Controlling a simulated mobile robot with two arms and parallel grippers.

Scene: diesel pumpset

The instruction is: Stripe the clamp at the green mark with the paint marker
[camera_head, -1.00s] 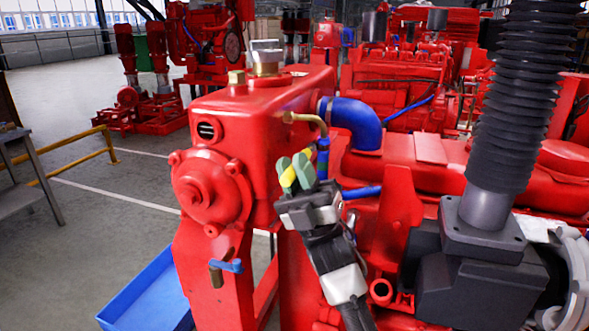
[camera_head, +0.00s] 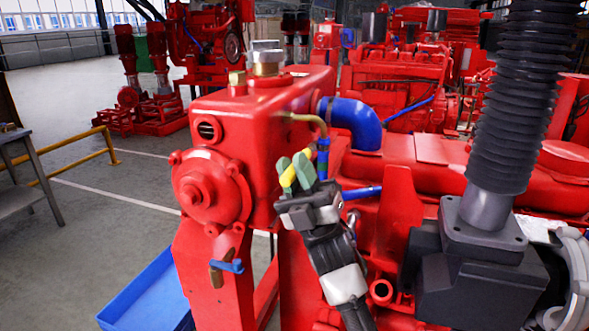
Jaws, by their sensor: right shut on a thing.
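My right gripper (camera_head: 296,172) shows in the middle of the head view, in front of the red engine's upright tank. Its green fingertips are shut on a yellow paint marker (camera_head: 287,177), of which only a short part shows between them. A thin clamp band (camera_head: 325,108) sits around the left end of the blue elbow hose (camera_head: 355,120), above and to the right of the fingertips. The marker appears apart from this band. I cannot make out a green mark or a painted stripe on it. My left gripper is not in view.
A brass pipe (camera_head: 309,118) and a thin blue hose (camera_head: 323,160) run close beside the fingertips. The red tank (camera_head: 250,125) stands left of them. A blue tray (camera_head: 150,295) lies on the floor. A grey table (camera_head: 22,190) and yellow rail (camera_head: 75,155) stand at left.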

